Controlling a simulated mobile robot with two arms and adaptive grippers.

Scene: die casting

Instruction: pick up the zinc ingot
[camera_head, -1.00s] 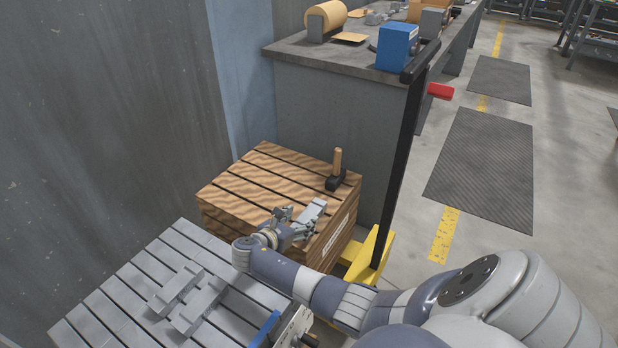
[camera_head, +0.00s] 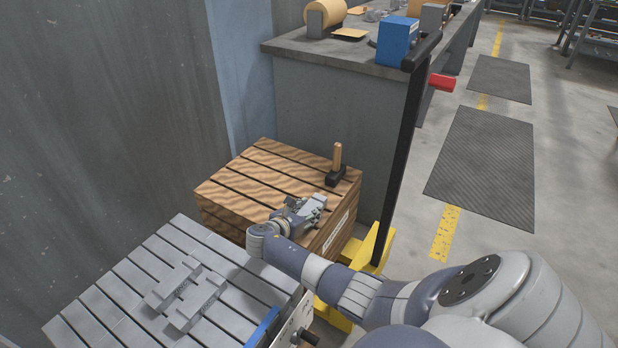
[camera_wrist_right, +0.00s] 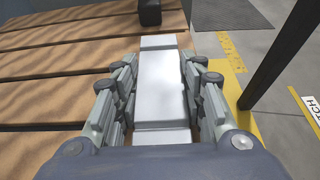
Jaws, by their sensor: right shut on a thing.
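The zinc ingot (camera_wrist_right: 162,88) is a pale grey-white bar, seen in the right wrist view between the fingers of my right gripper (camera_wrist_right: 164,92). The fingers are closed on both of its long sides. In the head view my right gripper (camera_head: 306,208) is over the right front part of the wooden crate (camera_head: 262,165), and the ingot is mostly hidden by the fingers. I cannot tell whether the ingot touches the crate top. My left gripper is not in view.
A wooden-handled hammer (camera_head: 337,164) stands on the crate's back right. A grey slatted stack (camera_head: 130,285) with metal bars is at the front left. A yellow pallet truck (camera_head: 383,240) with a black post (camera_head: 405,150) stands right of the crate. A workbench (camera_head: 340,120) is behind.

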